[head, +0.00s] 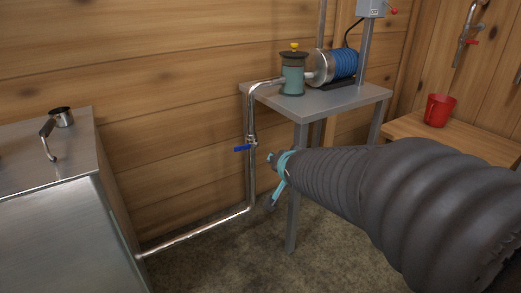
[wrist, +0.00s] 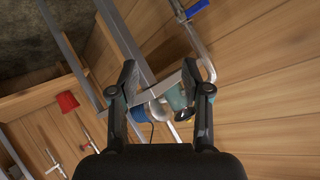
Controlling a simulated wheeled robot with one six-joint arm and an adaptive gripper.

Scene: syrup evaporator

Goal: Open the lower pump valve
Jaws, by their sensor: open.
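The lower pump valve (head: 252,143) sits on the vertical metal pipe below the pump table. Its blue handle (head: 242,148) points left, crosswise to the pipe. In the wrist view the blue handle (wrist: 197,8) shows at the top edge, beyond the fingertips and partly cut off. My gripper (head: 272,178) is right of the valve in the head view, apart from the handle in the picture; the depth between them is hard to judge. In the wrist view my gripper (wrist: 160,80) has its two dark fingers spread with nothing held between them.
The grey pump table (head: 340,103) carries a green-bodied pump (head: 292,80) and a blue motor (head: 344,64). A metal evaporator (head: 60,205) stands at left. A red mug (head: 438,110) sits on a wooden bench at right. A low pipe (head: 195,232) runs left.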

